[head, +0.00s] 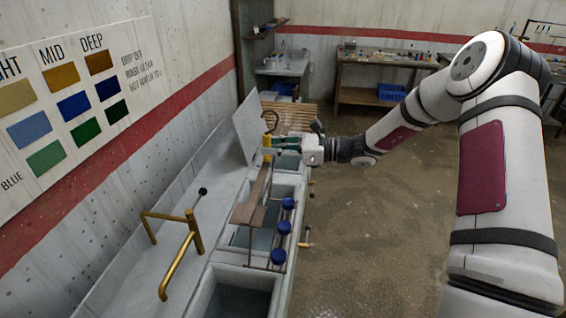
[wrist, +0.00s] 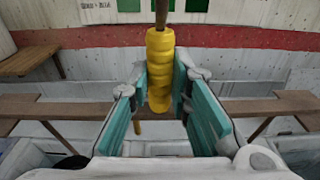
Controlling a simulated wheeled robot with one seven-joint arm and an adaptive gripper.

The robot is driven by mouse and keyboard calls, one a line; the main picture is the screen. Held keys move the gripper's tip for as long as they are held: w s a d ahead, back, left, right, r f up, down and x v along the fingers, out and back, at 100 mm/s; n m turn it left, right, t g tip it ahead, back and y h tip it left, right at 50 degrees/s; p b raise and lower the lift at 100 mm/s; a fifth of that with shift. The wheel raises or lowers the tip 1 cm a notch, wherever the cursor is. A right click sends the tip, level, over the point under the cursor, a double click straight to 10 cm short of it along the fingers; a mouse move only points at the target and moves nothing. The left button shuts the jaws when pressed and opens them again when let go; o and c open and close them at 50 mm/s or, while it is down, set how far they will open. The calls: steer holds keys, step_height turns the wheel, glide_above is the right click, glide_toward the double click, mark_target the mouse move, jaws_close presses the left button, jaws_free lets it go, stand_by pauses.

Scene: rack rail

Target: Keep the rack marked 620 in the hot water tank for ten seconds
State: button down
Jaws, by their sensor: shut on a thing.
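My gripper (head: 276,147) is shut on a yellow ribbed handle (wrist: 160,70), which stands upright between the teal fingers in the wrist view. A thin brown rod rises from the handle's top. In the head view the handle (head: 268,153) is small, at the far part of the basin row. What hangs below it is hidden, and I cannot read a 620 mark. A rack with several blue round pieces (head: 283,228) stands over a nearer basin (head: 234,249). No basin shows a readable hot water label.
A brown wooden rail (head: 247,212) runs along the basins and crosses the wrist view (wrist: 70,110). A brass tap (head: 190,238) stands at the near left. A pale panel (head: 248,127) stands near the gripper. A colour chart (head: 80,90) hangs on the wall.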

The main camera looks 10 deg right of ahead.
steer(key=s, duration=0.6)
steer(key=shift+s+d, duration=0.2)
steer(key=shift+s, duration=0.1)
steer(key=shift+d+r, duration=0.1)
stand_by(0.3)
